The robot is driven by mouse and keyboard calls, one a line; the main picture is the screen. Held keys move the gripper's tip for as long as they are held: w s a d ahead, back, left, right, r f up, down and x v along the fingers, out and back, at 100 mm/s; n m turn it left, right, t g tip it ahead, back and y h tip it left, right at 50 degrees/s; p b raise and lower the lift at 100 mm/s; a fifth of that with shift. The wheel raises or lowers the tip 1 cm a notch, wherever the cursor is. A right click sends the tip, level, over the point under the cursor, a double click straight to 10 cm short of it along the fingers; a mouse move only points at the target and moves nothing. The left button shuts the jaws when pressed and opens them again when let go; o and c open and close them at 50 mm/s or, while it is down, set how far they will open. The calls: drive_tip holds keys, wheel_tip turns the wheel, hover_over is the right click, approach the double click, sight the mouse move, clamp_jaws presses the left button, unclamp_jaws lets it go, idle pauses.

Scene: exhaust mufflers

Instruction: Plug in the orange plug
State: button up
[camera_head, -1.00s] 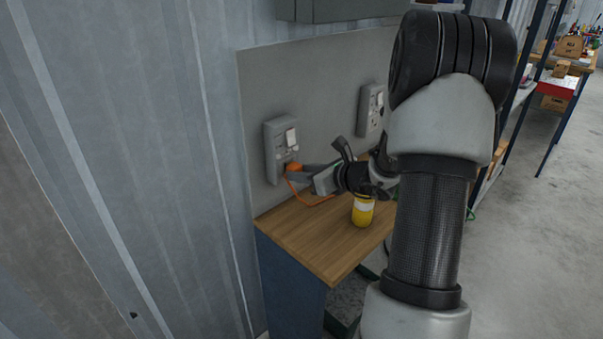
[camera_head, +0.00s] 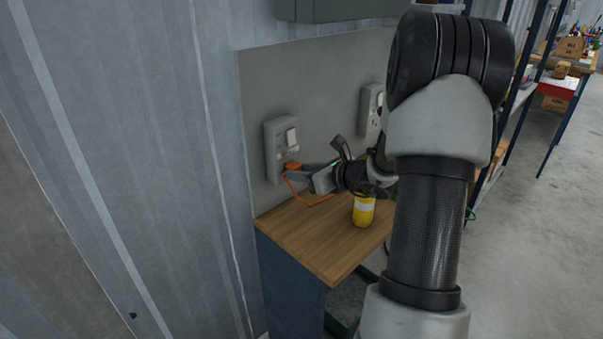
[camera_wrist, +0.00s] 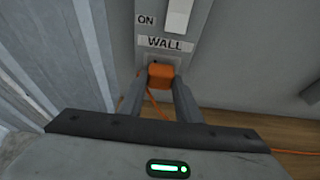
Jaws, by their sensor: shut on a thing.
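The orange plug (camera_wrist: 160,74) is between the two fingers of my gripper (camera_wrist: 163,88) in the wrist view, right at the lower part of the grey wall outlet (camera_wrist: 172,20) labelled ON and WALL. In the head view the plug (camera_head: 292,166) is at the left outlet (camera_head: 276,150), touching or very close to its face. My gripper (camera_head: 303,171) is shut on the plug. The socket holes behind the plug are mostly hidden, so I cannot tell how deep it sits. An orange cord (camera_head: 312,202) hangs from the plug over the wooden bench.
A second outlet (camera_head: 370,108) is on the grey panel to the right. A yellow bottle (camera_head: 363,211) stands on the wooden bench top (camera_head: 320,240) beneath my wrist. Corrugated metal wall (camera_head: 130,150) lies left, shelving right.

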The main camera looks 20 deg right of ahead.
drive_tip(key=shift+w+a, duration=0.1)
drive_tip(key=shift+w, duration=0.1)
drive_tip(key=o, duration=1.1)
drive_tip(key=shift+s, duration=0.1)
drive_tip(key=p+v, duration=0.3)
drive_tip(key=v, duration=1.4)
drive_tip(key=shift+r, duration=0.15)
